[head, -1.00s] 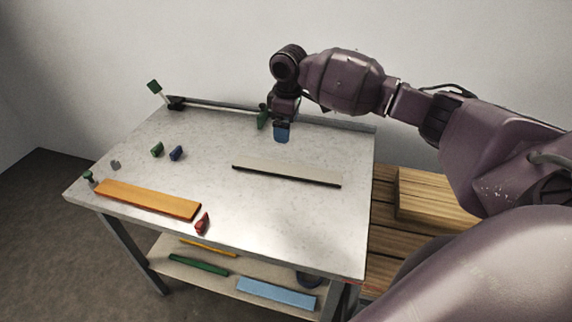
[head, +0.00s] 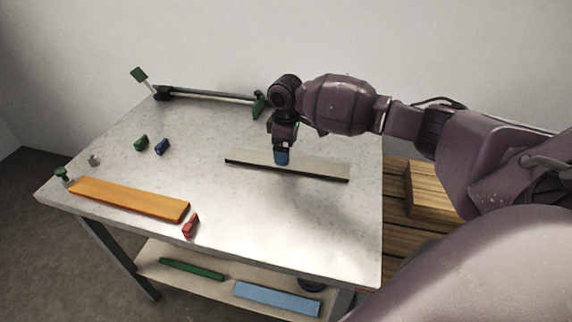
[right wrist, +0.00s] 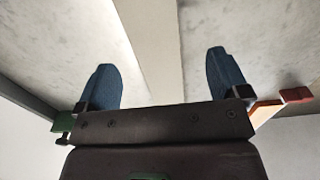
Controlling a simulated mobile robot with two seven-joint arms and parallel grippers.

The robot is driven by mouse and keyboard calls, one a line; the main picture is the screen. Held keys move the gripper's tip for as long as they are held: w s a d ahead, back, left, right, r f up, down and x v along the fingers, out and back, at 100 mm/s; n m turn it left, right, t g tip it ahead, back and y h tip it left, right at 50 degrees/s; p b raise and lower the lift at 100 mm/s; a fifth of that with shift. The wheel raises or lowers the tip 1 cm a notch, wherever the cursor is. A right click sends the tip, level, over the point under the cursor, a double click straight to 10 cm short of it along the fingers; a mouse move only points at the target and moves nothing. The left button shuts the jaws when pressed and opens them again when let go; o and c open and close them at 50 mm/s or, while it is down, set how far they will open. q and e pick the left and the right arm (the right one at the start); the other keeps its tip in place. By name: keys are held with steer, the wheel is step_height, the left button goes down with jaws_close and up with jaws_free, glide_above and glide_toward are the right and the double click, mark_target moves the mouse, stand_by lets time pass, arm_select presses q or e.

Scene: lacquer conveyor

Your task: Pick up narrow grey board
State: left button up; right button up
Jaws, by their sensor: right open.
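The narrow grey board (head: 318,170) lies flat near the middle of the tabletop, pale on top with a dark front edge. My right gripper (head: 282,160) points down over the board's middle, its blue fingers hiding part of it. In the right wrist view, the board (right wrist: 150,40) runs between the two blue fingers of the open right gripper (right wrist: 160,65), with clear gaps on both sides. Whether the fingertips reach down beside the board I cannot tell. My left gripper is not in view.
An orange board (head: 130,200) lies at the front left of the worktable (head: 250,225). A red piece (head: 190,226), a green block (head: 141,143) and a blue block (head: 162,147) sit nearby. A dark rail (head: 210,94) runs along the back. Wooden planks (head: 395,225) stand to the right.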

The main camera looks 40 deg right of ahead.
mark_target(299, 166)
steer(key=shift+w+d+f+b, duration=0.15)
steer(key=shift+f+b, duration=0.1)
steer(key=shift+f, duration=1.05)
steer(key=shift+w+d+f+b, duration=0.1)
steer(key=shift+f+b, duration=0.15)
steer(key=shift+f, duration=1.05)
steer(key=shift+c, duration=0.2)
steer(key=c, duration=1.1)
steer(key=shift+r, duration=0.2)
